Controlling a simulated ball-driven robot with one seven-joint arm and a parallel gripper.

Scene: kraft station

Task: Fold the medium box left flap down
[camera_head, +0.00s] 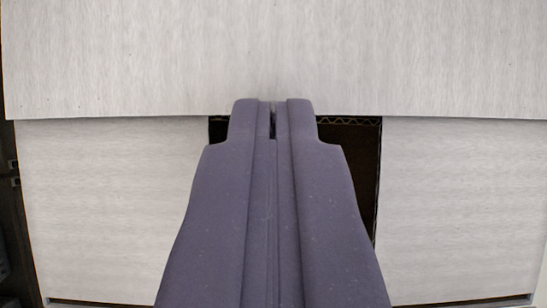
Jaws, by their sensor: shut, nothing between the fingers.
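The medium box fills most of the view, with pale, grey-white panels. A wide panel (270,55) runs across the top of the picture, and its straight lower edge lies across two lower panels. One lower panel (105,205) is on the left and another (455,210) on the right. Between them a dark gap (362,165) opens into the box. I cannot tell which panel is the left flap. My gripper (272,105) is shut and empty, its fingertips at the wide panel's lower edge. I cannot tell if they touch it. The gripper hides most of the gap.
A corrugated cardboard edge (345,121) shows at the top of the gap. A dark structure (12,200) stands along the left edge of the picture. Narrow dark slits show below both lower panels.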

